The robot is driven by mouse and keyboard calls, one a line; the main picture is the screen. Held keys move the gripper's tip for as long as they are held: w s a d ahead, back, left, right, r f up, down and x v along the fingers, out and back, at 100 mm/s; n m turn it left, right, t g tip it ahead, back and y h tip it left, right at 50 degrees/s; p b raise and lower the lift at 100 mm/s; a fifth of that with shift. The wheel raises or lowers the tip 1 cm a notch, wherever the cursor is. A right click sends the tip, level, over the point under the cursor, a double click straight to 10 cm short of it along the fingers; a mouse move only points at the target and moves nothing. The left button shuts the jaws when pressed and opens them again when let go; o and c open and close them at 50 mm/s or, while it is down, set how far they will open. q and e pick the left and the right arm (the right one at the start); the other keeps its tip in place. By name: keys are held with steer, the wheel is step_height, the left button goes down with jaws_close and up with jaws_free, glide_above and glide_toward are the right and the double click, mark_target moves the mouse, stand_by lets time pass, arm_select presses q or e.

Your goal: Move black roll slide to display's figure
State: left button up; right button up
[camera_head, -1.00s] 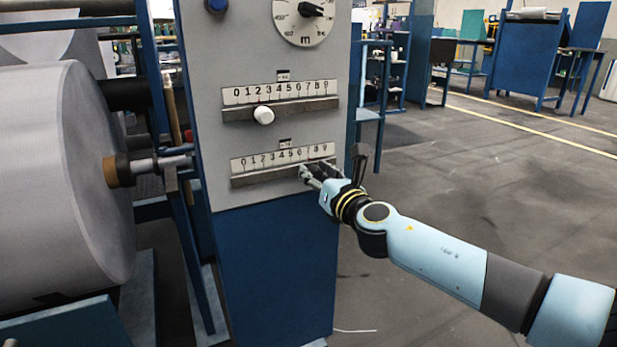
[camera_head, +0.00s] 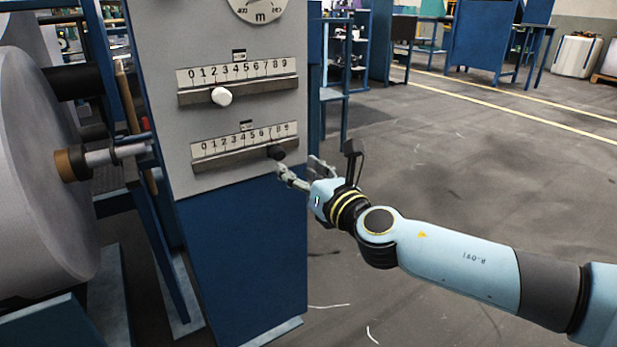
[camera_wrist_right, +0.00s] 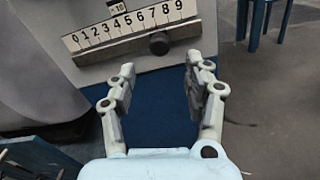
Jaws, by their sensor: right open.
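The black roll slide (camera_head: 277,153) is a round dark knob on the lower slide bar, near the right end of its 0–9 scale (camera_head: 243,140). It sits around 7 or 8; the exact mark is unclear. In the right wrist view the knob (camera_wrist_right: 159,43) lies beyond and between the fingertips. My right gripper (camera_head: 298,166) is open and empty, just below and right of the knob, apart from it. Its two fingers also show in the right wrist view (camera_wrist_right: 160,66).
A white knob (camera_head: 222,96) is on the upper slide bar, near 3. A dial (camera_head: 262,8) is at the panel's top. A large grey roll (camera_head: 40,190) stands left of the panel. The floor (camera_head: 440,170) to the right is clear.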

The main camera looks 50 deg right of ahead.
steer(key=shift+v, duration=1.7)
